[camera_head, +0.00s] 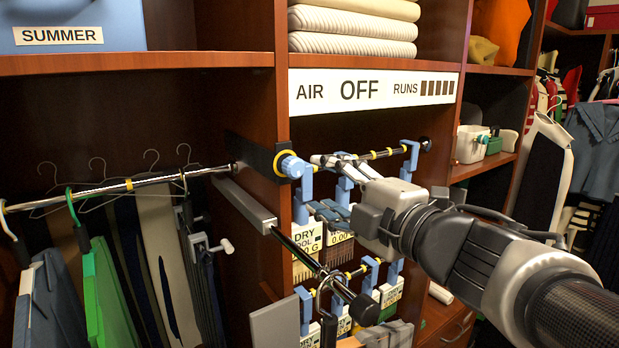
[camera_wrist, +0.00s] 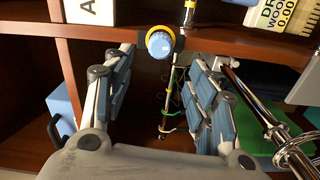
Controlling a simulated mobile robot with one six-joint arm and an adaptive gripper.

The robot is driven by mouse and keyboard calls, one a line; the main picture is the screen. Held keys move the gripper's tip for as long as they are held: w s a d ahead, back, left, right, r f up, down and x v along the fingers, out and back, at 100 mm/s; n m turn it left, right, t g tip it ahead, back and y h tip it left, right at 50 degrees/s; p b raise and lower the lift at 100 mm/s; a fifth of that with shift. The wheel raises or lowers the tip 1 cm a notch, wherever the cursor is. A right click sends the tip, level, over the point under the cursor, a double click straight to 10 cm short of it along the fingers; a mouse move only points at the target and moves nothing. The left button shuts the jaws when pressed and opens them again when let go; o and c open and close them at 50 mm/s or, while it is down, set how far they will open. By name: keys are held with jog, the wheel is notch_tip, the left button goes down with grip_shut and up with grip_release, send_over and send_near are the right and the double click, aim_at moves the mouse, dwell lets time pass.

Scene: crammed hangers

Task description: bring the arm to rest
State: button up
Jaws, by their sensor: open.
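My gripper (camera_head: 322,184) is in front of the middle bay in the head view, its fingers pointing left. In the wrist view my gripper (camera_wrist: 163,80) has its two padded fingers spread wide, with nothing held between them. A blue knob (camera_head: 292,167) with a yellow ring sits on the dark upright to the left of the fingertips. In the wrist view the knob (camera_wrist: 160,44) shows ahead, between and beyond the fingertips, apart from them. Part of the rail and tags behind my gripper is hidden.
An upper rail (camera_head: 388,153) and blue hooks with "DRY" tags (camera_head: 307,237) crowd around my gripper. A dark bar (camera_head: 309,255) juts out below it. Hangers with clothes (camera_head: 102,290) fill the left bay. A sign (camera_head: 372,89) reading "AIR OFF RUNS" is above. Garments (camera_head: 545,165) hang at right.

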jog(key=shift+s+d, duration=0.35)
jog(key=shift+s, duration=0.2)
jog(key=s+d+f+m+g+h+b, duration=0.1)
jog(key=s+d+f+m+h+b, duration=0.25)
jog(key=d+f+m+h, duration=0.5)
jog(key=s+d+f+m+g+h+b, duration=0.1)
jog(key=s+d+f+m+h+b, duration=0.1)
jog(key=d+f+m+h+b, duration=0.55)
jog(key=s+a+f+m+g+y+b, duration=0.1)
jog(key=s+a+f+m+g+y, duration=0.2)
jog(key=s+f, duration=0.6)
jog(key=s+a+f+m+g+y+b, duration=0.2)
jog(key=s+f, duration=0.7)
jog(key=f, duration=0.5)
jog(key=a+m+g+y, duration=0.1)
jog(key=m+g, duration=0.1)
jog(key=g, duration=0.1)
jog(key=shift+f, duration=0.35)
